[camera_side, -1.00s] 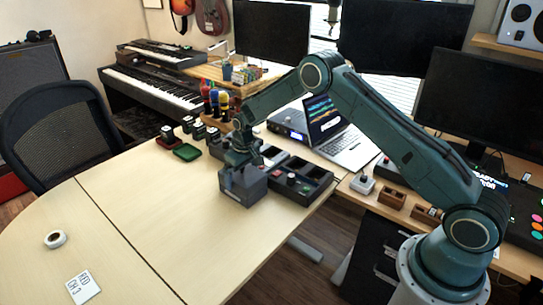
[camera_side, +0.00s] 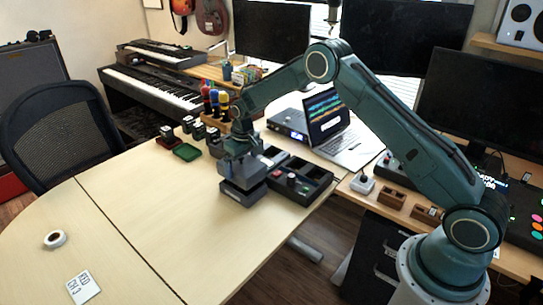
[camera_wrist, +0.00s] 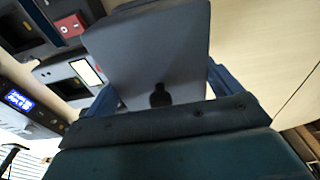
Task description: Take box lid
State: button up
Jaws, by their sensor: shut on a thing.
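The grey box lid (camera_side: 241,171) is held by my gripper (camera_side: 240,156) in the side view. It is above the dark grey box (camera_side: 243,193), which stands on the pale table just in front of the black tray. A narrow gap shows between lid and box. In the wrist view the lid (camera_wrist: 145,45) fills the middle between my two fingers (camera_wrist: 160,88), with a dark round knob shape near its lower edge. My gripper is shut on the lid. The inside of the box is hidden.
The black compartment tray (camera_side: 300,181) with small items lies right behind the box. A green open case (camera_side: 187,152) and small bottles stand at the back left. A tape roll (camera_side: 55,239) and a white card (camera_side: 83,287) lie at the front left. The table's middle is clear.

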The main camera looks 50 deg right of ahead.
notch_tip(320, 180, up, 16)
jog(key=shift+r, duration=0.15)
dwell(0.3)
jog(key=shift+s, duration=0.15)
dwell(0.5)
